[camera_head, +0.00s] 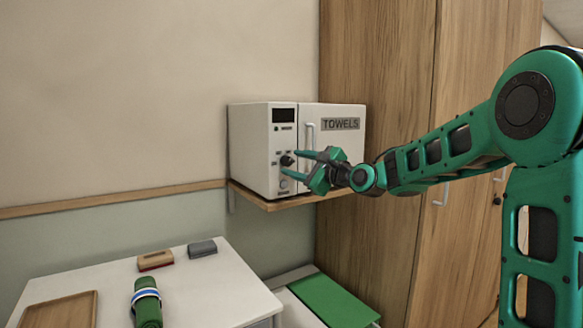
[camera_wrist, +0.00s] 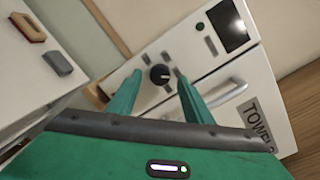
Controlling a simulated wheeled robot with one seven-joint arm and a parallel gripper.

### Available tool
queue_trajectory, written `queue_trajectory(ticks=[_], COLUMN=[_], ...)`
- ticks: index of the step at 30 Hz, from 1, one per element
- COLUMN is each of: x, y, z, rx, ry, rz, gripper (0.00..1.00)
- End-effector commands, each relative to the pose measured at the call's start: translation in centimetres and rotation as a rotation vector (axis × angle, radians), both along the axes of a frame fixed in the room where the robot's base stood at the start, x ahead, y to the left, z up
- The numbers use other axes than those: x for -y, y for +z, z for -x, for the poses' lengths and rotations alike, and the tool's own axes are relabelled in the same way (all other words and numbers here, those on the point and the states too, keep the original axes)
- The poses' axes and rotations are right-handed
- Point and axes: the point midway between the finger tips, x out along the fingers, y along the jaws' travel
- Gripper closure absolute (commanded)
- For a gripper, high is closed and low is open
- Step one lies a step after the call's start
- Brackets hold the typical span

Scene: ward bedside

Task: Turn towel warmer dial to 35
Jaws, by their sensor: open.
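The towel warmer (camera_head: 252,135) is a white box on a wooden wall shelf, with a door marked TOWELS. Its dial (camera_head: 287,161) is a small black knob on the front panel, below a dark display (camera_head: 284,115). My gripper (camera_head: 291,164) is open in front of the dial. In the wrist view the dial (camera_wrist: 159,74) shows between and just beyond the tips of my gripper's fingers (camera_wrist: 157,80). A light pointer line shows on the knob. I cannot read the scale or the display, and cannot tell whether the fingers touch the knob.
The door handle (camera_head: 310,134) is right of the dial, close to my gripper. A wooden cabinet (camera_head: 375,70) stands behind. A white table (camera_head: 205,285) below holds a rolled green towel (camera_head: 147,303), a wooden tray (camera_head: 62,311) and two small blocks. A green-topped surface (camera_head: 333,300) is lower right.

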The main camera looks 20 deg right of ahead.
Motion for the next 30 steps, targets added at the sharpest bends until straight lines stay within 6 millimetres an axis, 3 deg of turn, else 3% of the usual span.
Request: queue_trajectory(ticks=[6, 14, 15, 20, 30], x=[-0.6, -0.7, -0.7, -0.7, -0.8], y=[0.0, 0.0, 0.0, -0.1, -0.1], z=[-1.4, -1.5, -1.5, -1.5, -1.4], rx=[-0.001, -0.001, -0.001, -0.001, 0.007], ry=[-0.001, -0.001, -0.001, -0.001, 0.001], rz=[-0.001, 0.001, 0.001, 0.001, 0.029], gripper=[0.54, 0.54, 0.56, 0.95, 0.95])
